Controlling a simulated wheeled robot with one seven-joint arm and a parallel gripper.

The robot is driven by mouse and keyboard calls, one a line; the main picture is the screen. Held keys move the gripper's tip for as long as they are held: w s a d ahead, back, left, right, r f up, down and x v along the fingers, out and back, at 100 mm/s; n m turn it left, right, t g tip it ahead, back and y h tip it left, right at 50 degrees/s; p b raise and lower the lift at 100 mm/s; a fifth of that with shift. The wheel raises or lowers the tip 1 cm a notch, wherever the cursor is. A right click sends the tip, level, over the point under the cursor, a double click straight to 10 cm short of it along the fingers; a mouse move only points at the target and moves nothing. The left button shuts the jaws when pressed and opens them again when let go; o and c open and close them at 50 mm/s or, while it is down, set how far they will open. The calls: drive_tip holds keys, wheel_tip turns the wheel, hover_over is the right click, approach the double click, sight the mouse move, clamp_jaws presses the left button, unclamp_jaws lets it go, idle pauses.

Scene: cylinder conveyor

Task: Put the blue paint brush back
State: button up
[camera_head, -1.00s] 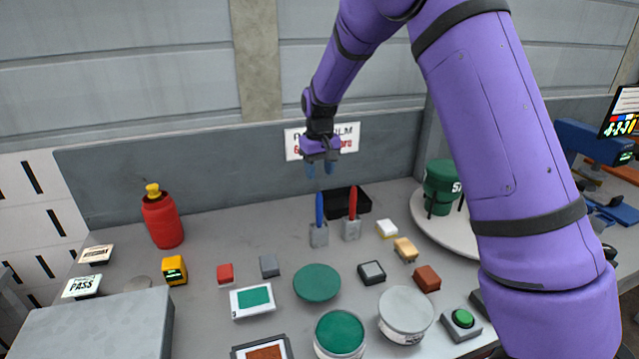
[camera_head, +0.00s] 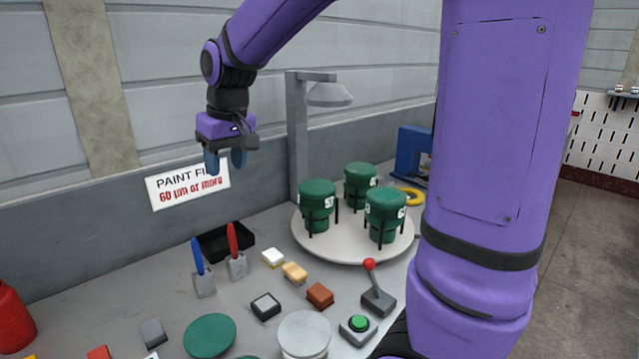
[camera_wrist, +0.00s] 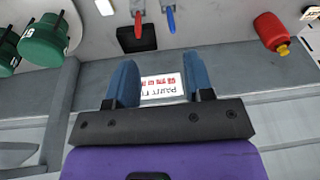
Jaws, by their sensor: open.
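The blue paint brush (camera_head: 197,256) stands upright, handle up, in a small grey holder (camera_head: 204,285) on the grey table. Beside it on the right, a red brush (camera_head: 232,238) stands in a similar holder (camera_head: 237,266). My gripper (camera_head: 225,163) is open and empty, raised above the table near the back wall, in front of the wall sign. In the wrist view, its two blue fingers (camera_wrist: 157,83) are spread apart with nothing between them. The blue brush (camera_wrist: 170,19) shows there beyond the fingers, near the top edge, apart from them.
A black tray (camera_head: 213,243) sits behind the brushes. A round turntable (camera_head: 345,250) with green pots (camera_head: 318,204) stands to the right under a lamp (camera_head: 329,94). Small blocks, a red-knobbed lever (camera_head: 375,287) and a green button (camera_head: 359,323) lie in front. A red bottle (camera_head: 12,320) is at left.

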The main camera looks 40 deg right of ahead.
drive_tip(key=s+d+r+t, duration=0.1)
drive_tip(key=s, duration=1.1)
drive_tip(key=s+d+r+m+t, duration=0.1)
drive_tip(key=s+t, duration=0.1)
drive_tip(key=s, duration=1)
drive_tip(key=shift+d+r+h, duration=0.2)
drive_tip(key=shift+d+h, duration=0.05)
drive_tip(key=shift+h, duration=0.15)
drive_tip(key=shift+w, duration=0.1)
